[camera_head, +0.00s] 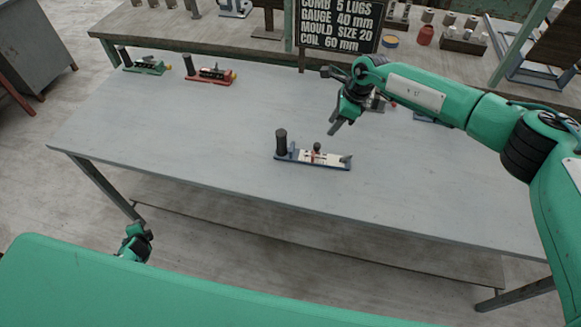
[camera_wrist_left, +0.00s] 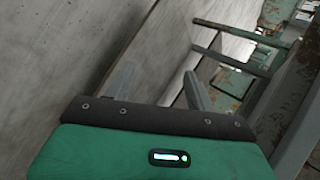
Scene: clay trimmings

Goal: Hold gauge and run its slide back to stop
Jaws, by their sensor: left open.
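The gauge (camera_head: 313,159) lies on the grey table, left of and nearer than my right gripper. It has a blue base with a pale top, a black upright handle (camera_head: 281,142) at its left end and a small red-and-dark slide knob (camera_head: 317,148) near its middle. My right gripper (camera_head: 337,125) hangs above the table just behind the gauge's right half, apart from it; its finger gap is unclear. My left gripper (camera_wrist_left: 157,82) is open and empty in the left wrist view. Part of the left arm (camera_head: 135,243) shows low beside the table's front left.
A green-based gauge (camera_head: 145,66) and a red-based one (camera_head: 210,74) stand at the table's back left. Other items sit partly behind my right arm. A sign (camera_head: 338,24) stands at the back bench. The table's (camera_head: 180,130) left and front are clear.

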